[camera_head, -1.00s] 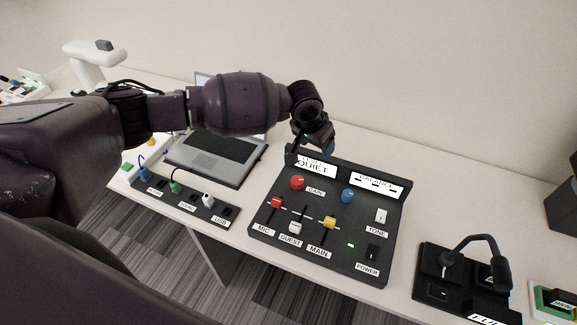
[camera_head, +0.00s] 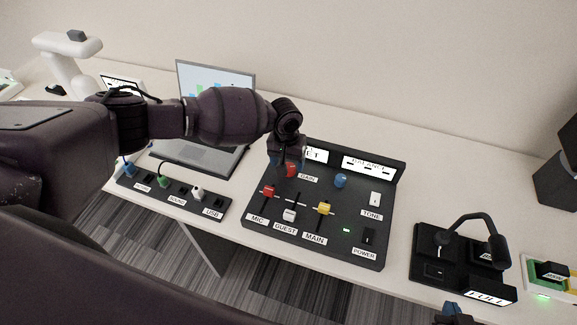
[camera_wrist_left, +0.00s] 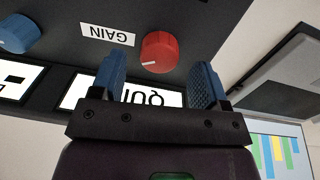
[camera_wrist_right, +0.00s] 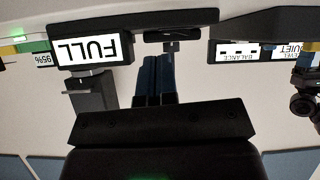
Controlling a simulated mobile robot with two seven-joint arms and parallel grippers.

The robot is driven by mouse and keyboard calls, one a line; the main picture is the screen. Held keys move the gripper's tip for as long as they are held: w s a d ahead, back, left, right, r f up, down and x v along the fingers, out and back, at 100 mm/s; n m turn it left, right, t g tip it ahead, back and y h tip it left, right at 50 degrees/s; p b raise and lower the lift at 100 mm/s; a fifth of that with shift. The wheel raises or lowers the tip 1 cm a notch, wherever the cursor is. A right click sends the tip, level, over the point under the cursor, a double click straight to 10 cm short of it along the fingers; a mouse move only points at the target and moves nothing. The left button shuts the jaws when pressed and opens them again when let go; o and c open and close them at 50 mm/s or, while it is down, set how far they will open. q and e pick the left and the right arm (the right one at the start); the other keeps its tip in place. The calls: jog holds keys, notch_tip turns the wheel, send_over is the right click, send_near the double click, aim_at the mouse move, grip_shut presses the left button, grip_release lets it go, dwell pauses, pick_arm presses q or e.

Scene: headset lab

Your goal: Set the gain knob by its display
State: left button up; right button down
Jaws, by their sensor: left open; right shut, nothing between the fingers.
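The red gain knob (camera_head: 291,169) is at the upper left of the dark mixer panel (camera_head: 262,246), partly hidden by my left gripper (camera_head: 288,163). In the left wrist view the gain knob (camera_wrist_left: 160,52) shows its white mark, near the fingertips and framed between the open fingers (camera_wrist_left: 159,66); contact cannot be told. The knob's display (camera_head: 315,154) is partly covered by the gripper; its visible letters in the left wrist view (camera_wrist_left: 145,97) read "QUI", upside down. My right gripper (camera_head: 453,311) is shut and empty at the lower edge; its fingers (camera_wrist_right: 155,76) lie together.
A blue knob (camera_head: 340,181), sliders and switches share the panel, with a "BALANCE" display (camera_head: 368,166). A laptop (camera_head: 216,87) and a cable strip (camera_head: 172,198) stand to the left. A headset stand (camera_head: 425,246) with a "FULL" display is to the right.

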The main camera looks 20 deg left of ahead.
pick_arm(q)
notch_tip(320, 180, down, 2)
jog(key=shift+f, duration=0.2)
pick_arm(e)
jog(key=shift+w+a+f, duration=0.15)
jog(key=shift+a+f, duration=0.05)
jog(key=shift+w+r, duration=0.1)
jog(key=shift+w, duration=0.05)
